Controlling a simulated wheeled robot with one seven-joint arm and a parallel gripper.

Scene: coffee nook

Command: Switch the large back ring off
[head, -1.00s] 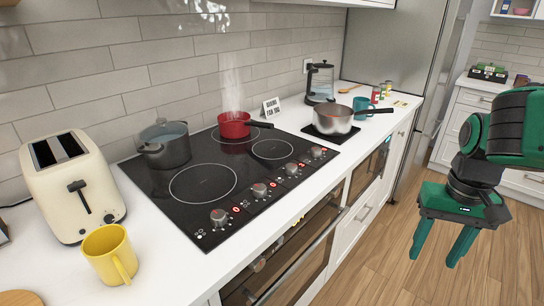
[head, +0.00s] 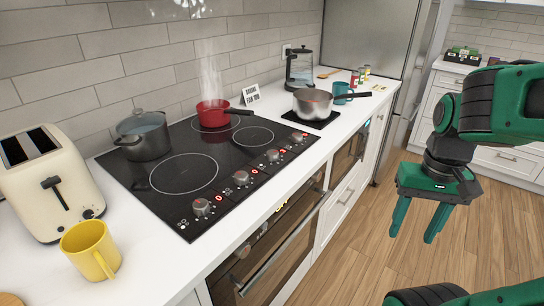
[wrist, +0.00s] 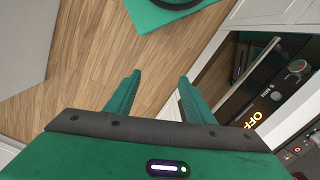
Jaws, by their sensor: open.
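The black glass cooktop (head: 216,178) is set in the white counter. A red pan (head: 211,113) sits on its large back ring, with steam rising above it. Several silver knobs line the front edge: the nearest knob (head: 202,207), a second knob (head: 241,177), a third knob (head: 273,156) and a far knob (head: 299,137). Red digits glow beside them; the two nearest look like 0, and the third pair is lit but small. My gripper (head: 414,236) is open and empty, pointing down over the floor, well right of the cooktop. Its two fingers stand apart in the wrist view (wrist: 160,76).
A grey pot (head: 142,137) stands on the back left of the cooktop. A steel saucepan (head: 312,104) stands on a black mat beyond it. A toaster (head: 48,188) and yellow mug (head: 90,250) are near left. The oven (head: 270,262) is below. Floor beside my gripper is clear.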

